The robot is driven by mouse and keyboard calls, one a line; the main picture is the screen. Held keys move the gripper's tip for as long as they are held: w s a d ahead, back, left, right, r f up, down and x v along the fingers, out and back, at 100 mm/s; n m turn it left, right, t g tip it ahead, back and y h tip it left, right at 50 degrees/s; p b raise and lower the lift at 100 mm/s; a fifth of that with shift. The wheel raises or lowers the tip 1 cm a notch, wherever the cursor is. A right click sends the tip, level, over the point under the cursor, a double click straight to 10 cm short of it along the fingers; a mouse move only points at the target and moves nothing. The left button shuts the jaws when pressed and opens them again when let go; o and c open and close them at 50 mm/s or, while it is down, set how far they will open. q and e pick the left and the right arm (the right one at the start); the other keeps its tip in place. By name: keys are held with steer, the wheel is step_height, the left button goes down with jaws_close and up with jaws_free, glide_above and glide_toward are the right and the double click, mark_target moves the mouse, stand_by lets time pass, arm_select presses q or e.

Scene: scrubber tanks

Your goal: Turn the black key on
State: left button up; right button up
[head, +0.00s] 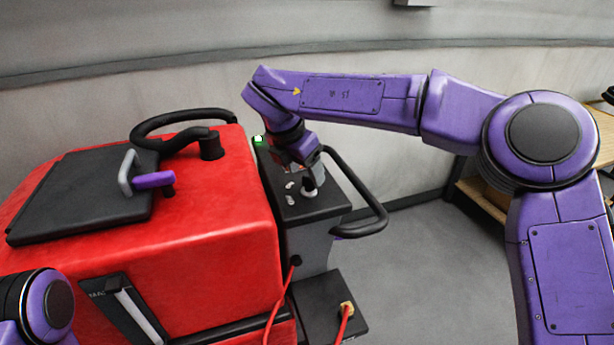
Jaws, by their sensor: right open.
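The scrubber's dark control panel (325,203) is right of the red body, with small pale controls on its top. My right gripper (306,178) points down just above this panel, close to a pale knob (309,194). It is open, and I see nothing held in it. I cannot make out the black key; the gripper and wrist cover part of the panel. A green light (258,139) glows at the panel's back left.
A black loop handle (372,205) curves out right of the panel. Red cables (284,300) hang below. Grey floor (420,275) is open to the right.

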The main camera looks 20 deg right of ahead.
steer(key=v, duration=0.8)
steer(key=shift+b, duration=0.3)
steer(key=shift+w+d, duration=0.1)
steer(key=shift+d, duration=0.05)
